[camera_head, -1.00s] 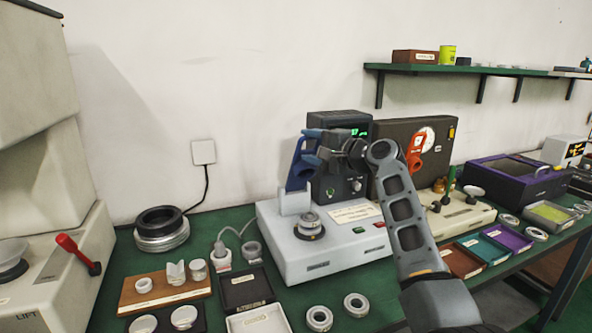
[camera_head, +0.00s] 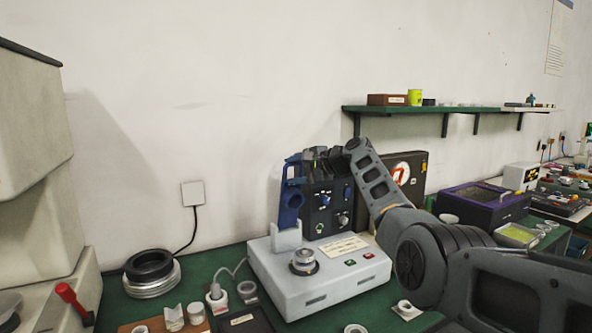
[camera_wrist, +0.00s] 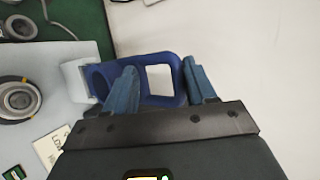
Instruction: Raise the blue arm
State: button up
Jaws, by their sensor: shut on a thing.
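The blue arm (camera_head: 289,205) stands nearly upright at the back left of the grey machine (camera_head: 318,282), rising from a white bracket (camera_head: 286,238). My gripper (camera_head: 308,158) is at its upper end, beside the dark control box. In the wrist view, the blue arm (camera_wrist: 98,80) has a rectangular opening and lies between the two blue fingers of my gripper (camera_wrist: 160,68), which is shut on it. The exact finger contact is hard to make out. A metal ring seat (camera_head: 303,262) is on the machine's top.
The dark control box (camera_head: 327,208) stands close to the right of the blue arm. A dark gauge panel (camera_head: 407,176) is behind my arm. A green shelf (camera_head: 440,109) is on the wall. A beige machine with a red lever (camera_head: 74,302) is at left.

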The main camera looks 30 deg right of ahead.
jog(key=shift+w+r, duration=0.25)
jog(key=shift+w, duration=0.2)
jog(key=shift+a, duration=0.2)
jog(key=o, duration=1)
jog(key=shift+a+f, duration=0.1)
jog(key=shift+f, duration=0.15)
jog(key=shift+c, duration=0.8)
jog(key=shift+s, duration=0.1)
jog(key=shift+c, duration=0.2)
jog(key=shift+s, duration=0.25)
jog(key=shift+c, duration=0.3)
jog(key=b+v, duration=0.1)
jog(key=v, duration=0.7)
jog(key=shift+w+d+r, duration=0.15)
jog(key=shift+d+r, duration=0.1)
jog(key=shift+r, duration=0.05)
